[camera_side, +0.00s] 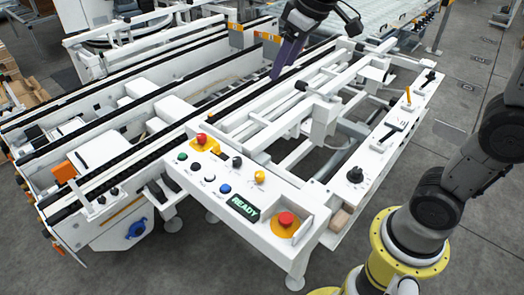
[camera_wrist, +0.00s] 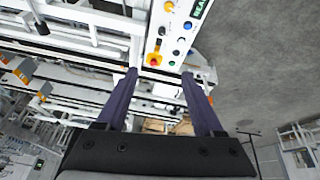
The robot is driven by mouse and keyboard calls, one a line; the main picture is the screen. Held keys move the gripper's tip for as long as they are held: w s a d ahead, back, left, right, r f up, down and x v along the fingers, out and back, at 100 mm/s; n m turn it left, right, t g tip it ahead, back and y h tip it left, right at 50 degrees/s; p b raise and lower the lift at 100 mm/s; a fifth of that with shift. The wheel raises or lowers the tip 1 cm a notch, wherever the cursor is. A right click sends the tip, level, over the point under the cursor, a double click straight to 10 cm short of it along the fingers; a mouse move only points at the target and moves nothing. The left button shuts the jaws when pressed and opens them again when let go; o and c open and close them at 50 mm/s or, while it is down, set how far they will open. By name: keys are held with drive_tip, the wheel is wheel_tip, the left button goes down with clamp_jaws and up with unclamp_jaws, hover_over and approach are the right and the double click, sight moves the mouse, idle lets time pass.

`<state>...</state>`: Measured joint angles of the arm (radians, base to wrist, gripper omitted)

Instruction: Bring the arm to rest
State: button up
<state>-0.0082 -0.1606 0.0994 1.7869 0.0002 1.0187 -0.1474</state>
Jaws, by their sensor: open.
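My gripper (camera_side: 286,58) hangs above the back part of the white conveyor frame in the side view, its dark purple fingers pointing down. In the wrist view the two fingers of my gripper (camera_wrist: 158,80) are apart with nothing between them. The fingers look clear of the machine, though the exact height is hard to tell.
A white control panel (camera_side: 215,180) carries coloured buttons, a red emergency knob (camera_side: 286,219) and a lit READY display (camera_side: 243,207). A side rail with a black knob (camera_side: 355,175) and levers runs along the right. White conveyor rails fill the left. Grey floor (camera_side: 455,112) lies open at right.

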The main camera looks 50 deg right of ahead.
drive_tip(key=s+f+t, duration=0.1)
drive_tip(key=s, duration=1.3)
drive_tip(key=s+f+m, duration=0.1)
drive_tip(key=s+f, duration=0.5)
drive_tip(key=shift+d+f+m, duration=0.15)
drive_tip(key=shift+f+m, duration=0.2)
drive_tip(key=shift+m, duration=0.05)
drive_tip(key=shift+c, duration=0.3)
